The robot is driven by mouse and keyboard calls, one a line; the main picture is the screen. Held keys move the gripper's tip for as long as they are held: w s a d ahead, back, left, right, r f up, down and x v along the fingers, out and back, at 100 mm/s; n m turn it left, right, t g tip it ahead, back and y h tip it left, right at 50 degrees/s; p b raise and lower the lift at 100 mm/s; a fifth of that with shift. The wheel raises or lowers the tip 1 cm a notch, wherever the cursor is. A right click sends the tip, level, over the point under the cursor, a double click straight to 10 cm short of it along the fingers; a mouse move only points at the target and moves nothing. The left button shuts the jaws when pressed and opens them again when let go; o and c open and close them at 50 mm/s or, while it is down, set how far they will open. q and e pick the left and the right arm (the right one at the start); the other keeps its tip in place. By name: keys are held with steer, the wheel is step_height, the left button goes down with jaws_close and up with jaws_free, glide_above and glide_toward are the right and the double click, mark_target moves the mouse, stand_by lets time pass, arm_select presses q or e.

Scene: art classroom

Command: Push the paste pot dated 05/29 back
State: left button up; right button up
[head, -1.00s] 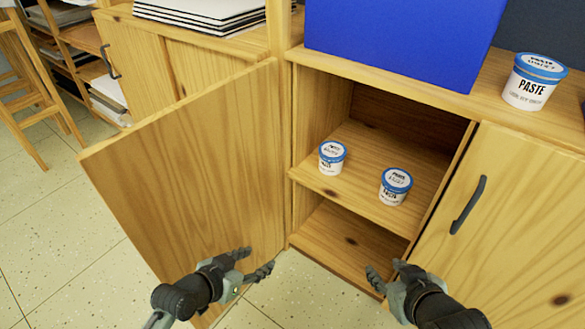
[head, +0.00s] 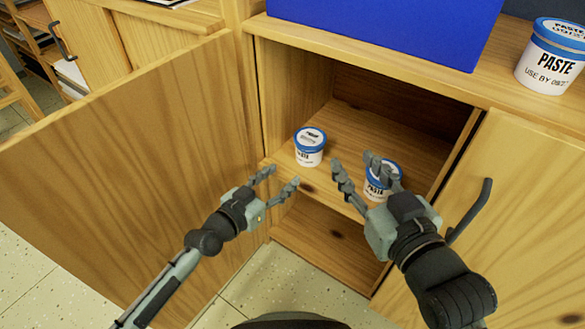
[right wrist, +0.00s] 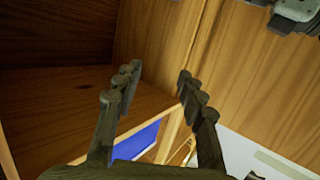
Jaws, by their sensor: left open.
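Two white paste pots with blue lids stand upright on the middle shelf of the open cupboard. The left pot (head: 309,148) is in full view near the shelf's front edge. The right pot (head: 375,190) is partly hidden behind my right gripper's fingers. Their dates are too small to read. My right gripper (head: 354,164) is open in front of the shelf, its fingers overlapping the right pot in the head view; I cannot tell whether they touch. My left gripper (head: 281,178) is open and empty, just in front of and below the left pot. The right wrist view shows no pot.
The left door (head: 130,170) stands wide open beside my left arm. A blue box (head: 390,35) and a larger-looking paste pot (head: 551,58) stand on top. The shelf behind the pots is clear.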

mark_target(302, 160)
arm_select(q)
steer(key=b+x, duration=0.1)
steer(key=x, duration=0.4)
steer(key=shift+w+d+f+b, duration=0.1)
steer(key=shift+w+d+b, duration=0.25)
steer(key=shift+w, duration=0.05)
arm_select(e)
steer(key=s+a+r+t+y, duration=0.1)
steer(key=a+r+t+y, duration=0.2)
steer(key=r, duration=0.6)
steer(key=shift+s+a+t, duration=0.2)
steer(key=shift+t, duration=0.5)
